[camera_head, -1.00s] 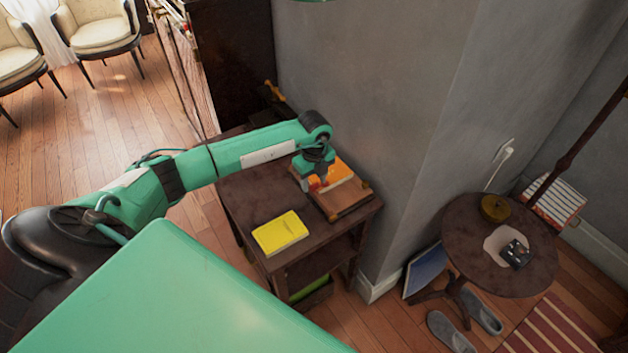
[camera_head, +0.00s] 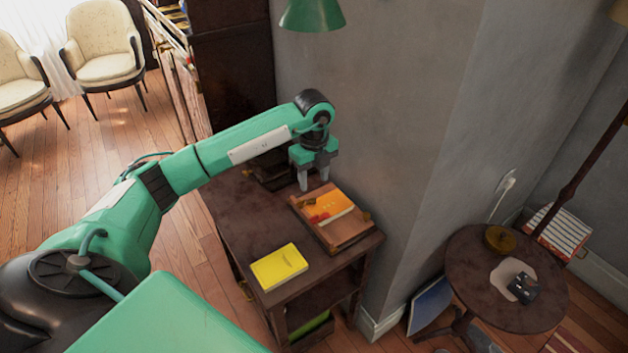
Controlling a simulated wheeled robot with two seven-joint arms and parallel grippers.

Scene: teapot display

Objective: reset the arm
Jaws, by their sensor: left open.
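My left gripper (camera_head: 314,177) is open and empty, pointing down above the back edge of a wooden tray (camera_head: 345,237) on a dark side table (camera_head: 240,207). An orange and yellow book or box (camera_head: 338,207) lies in the tray, with a small red item (camera_head: 318,218) on it. The fingers look apart from these things. A yellow book (camera_head: 279,267) lies flat at the table's front. My right gripper is not in view.
A grey wall corner (camera_head: 400,130) stands right of the table. A green lamp shade (camera_head: 312,14) hangs above. A round table (camera_head: 470,270) stands at right. Cream armchairs (camera_head: 104,45) are far left, with open wooden floor between.

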